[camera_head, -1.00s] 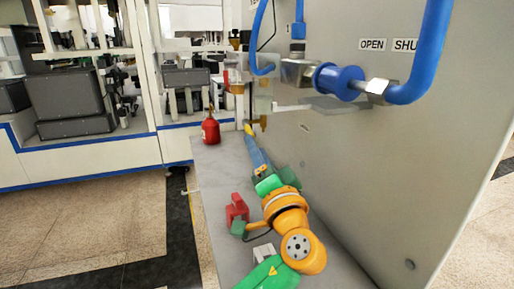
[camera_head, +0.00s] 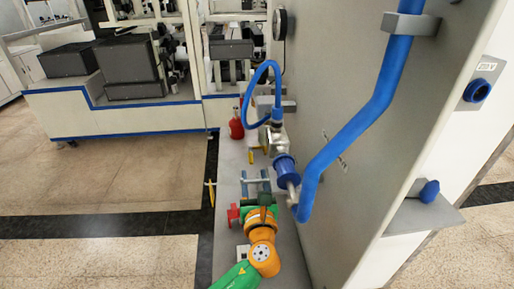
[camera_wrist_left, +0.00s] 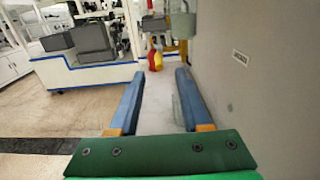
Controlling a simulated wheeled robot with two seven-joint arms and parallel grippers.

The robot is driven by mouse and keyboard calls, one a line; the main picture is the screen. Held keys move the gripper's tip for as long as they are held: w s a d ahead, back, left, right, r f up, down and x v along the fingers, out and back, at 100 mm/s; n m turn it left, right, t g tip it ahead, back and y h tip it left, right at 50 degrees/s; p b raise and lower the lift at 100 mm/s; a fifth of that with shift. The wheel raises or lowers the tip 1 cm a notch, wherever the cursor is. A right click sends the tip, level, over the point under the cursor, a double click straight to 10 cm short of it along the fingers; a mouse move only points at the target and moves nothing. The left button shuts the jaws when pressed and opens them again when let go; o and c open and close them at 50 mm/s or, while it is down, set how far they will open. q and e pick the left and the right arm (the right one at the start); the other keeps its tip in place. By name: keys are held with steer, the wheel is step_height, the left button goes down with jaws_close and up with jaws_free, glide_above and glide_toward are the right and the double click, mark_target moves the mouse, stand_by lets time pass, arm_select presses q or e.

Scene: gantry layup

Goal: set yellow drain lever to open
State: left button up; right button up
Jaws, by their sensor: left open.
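A small yellow piece, apparently the drain lever (camera_head: 257,149), shows beyond my left gripper in the head view, below the metal valve fittings. Its exact setting is too small to tell. In the left wrist view a yellow piece (camera_wrist_left: 157,58) overlaps the red bottle, straight ahead between the fingers; I cannot tell for sure that it is the lever. My left gripper (camera_head: 257,182) is open and empty, its blue fingers apart and short of the yellow piece. It also fills the lower left wrist view (camera_wrist_left: 158,103). My right gripper is not in view.
A grey panel wall (camera_head: 345,170) stands close on the right. A blue hose (camera_head: 365,120) and blue-bodied fitting (camera_head: 285,167) overhang the narrow grey ledge (camera_head: 228,172). A red bottle (camera_head: 236,127) stands at the ledge's far part. Open floor lies left.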

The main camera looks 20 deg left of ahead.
mark_target(250, 154)
arm_select(q)
steer(key=b+x, duration=0.1)
steer(key=x, duration=0.7)
steer(key=shift+w+a+f, duration=0.1)
steer(key=shift+w+a, duration=0.15)
steer(key=shift+w, duration=0.2)
steer(key=shift+w+a, duration=0.25)
steer(key=shift+w, duration=0.05)
steer(key=shift+d, duration=0.1)
jaws_close()
steer(key=t+b, duration=0.2)
steer(key=b, duration=0.5)
steer(key=f+t+y+b, duration=0.1)
steer(key=b, duration=0.6)
steer(key=shift+w+f+t+y+b, duration=0.15)
steer(key=shift+t+y+b, duration=0.15)
steer(key=shift+t+b, duration=0.1)
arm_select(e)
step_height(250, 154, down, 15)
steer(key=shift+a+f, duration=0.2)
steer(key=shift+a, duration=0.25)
